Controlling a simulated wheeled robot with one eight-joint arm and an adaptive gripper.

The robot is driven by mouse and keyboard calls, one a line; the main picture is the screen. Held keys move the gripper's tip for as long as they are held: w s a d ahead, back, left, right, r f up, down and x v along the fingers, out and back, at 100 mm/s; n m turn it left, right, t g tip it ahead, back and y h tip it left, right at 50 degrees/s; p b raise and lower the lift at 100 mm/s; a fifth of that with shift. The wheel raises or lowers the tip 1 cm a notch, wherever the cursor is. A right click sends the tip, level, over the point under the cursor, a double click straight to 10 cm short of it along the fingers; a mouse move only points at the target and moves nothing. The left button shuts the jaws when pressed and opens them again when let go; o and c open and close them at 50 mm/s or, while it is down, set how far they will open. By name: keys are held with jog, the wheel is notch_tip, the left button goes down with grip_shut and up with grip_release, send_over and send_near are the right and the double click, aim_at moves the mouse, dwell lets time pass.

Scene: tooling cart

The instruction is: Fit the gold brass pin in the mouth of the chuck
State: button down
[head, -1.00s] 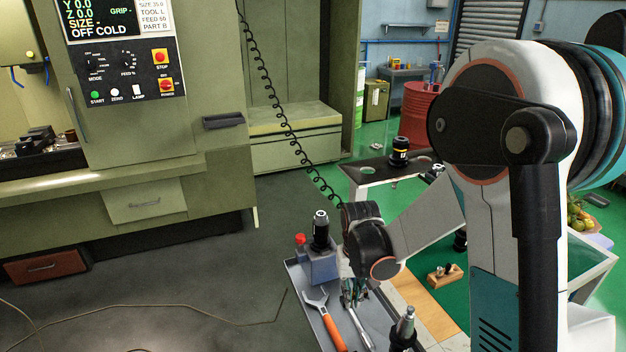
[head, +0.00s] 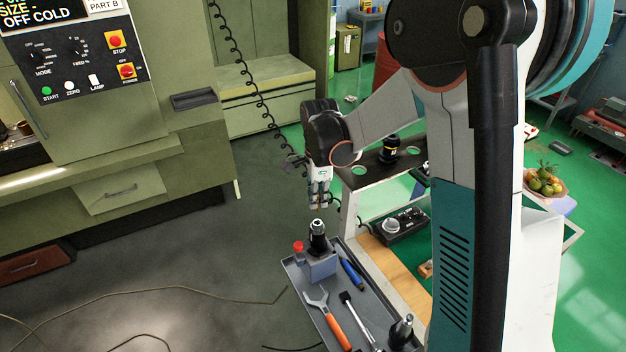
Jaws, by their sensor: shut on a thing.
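The chuck (head: 318,238) is black with a pale silver mouth at its top. It stands upright in a grey-blue block (head: 321,267) at the far end of the tray. My gripper (head: 320,206) points down above the chuck, with a small gap between the fingertips and the mouth in the picture. It is shut on the gold brass pin, of which little can be made out between the fingers at this size. I cannot tell whether the pin is exactly in line with the mouth.
The grey tray (head: 294,276) also holds a red-capped item (head: 298,247), a blue-handled tool (head: 352,273), an orange-handled wrench (head: 337,331), a metal bar tool (head: 359,321) and another tool holder (head: 402,331). A coiled cable (head: 250,80) hangs behind my gripper. Floor left of the tray is mostly clear.

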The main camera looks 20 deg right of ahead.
aim_at(318, 210)
jog(key=shift+r, duration=0.1)
jog(key=shift+f+b, duration=1.1)
jog(key=shift+f, duration=1)
jog(key=shift+f+b, duration=1.1)
jog(key=shift+f, duration=0.2)
dwell(0.5)
jog(key=c, duration=1.6)
grip_release()
jog(key=shift+c, duration=0.2)
jog(key=shift+r, duration=0.1)
